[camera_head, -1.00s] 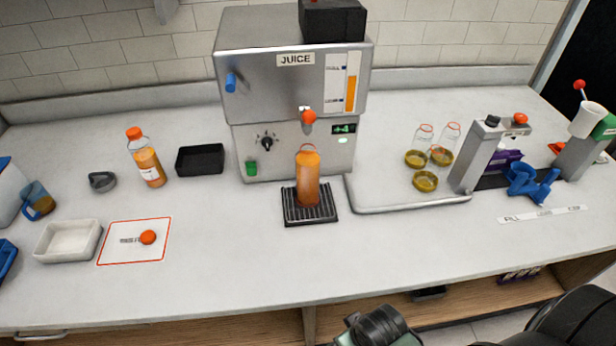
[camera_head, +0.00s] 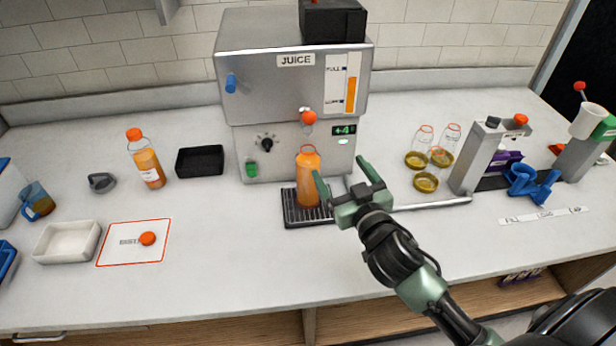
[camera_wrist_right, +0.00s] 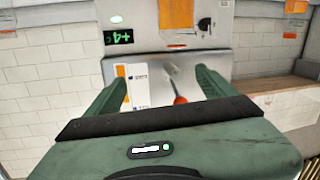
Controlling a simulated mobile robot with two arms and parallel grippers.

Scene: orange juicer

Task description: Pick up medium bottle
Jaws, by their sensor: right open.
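An orange-filled bottle (camera_head: 308,178) with an open-looking top stands upright on the black drip tray (camera_head: 295,218) under the juicer's spout. Another juice bottle (camera_head: 147,163) with an orange cap stands at left. Which one is called medium is not marked. My right gripper (camera_head: 339,167) is open and empty, in front and to the right of the bottle on the tray. Its left fingertip overlaps that bottle's right edge in the head view; contact cannot be told. The wrist view looks turned upside down, with an orange bottle part (camera_wrist_right: 176,14) at its top edge. My left gripper is not in view.
The juicer (camera_head: 290,90) stands behind the tray. Two clear empty bottles (camera_head: 452,135) and several amber lids (camera_head: 425,182) sit at right, near a grey capping stand (camera_head: 474,155). A loose orange cap (camera_head: 148,238) lies on a marked card. The front counter is mostly clear.

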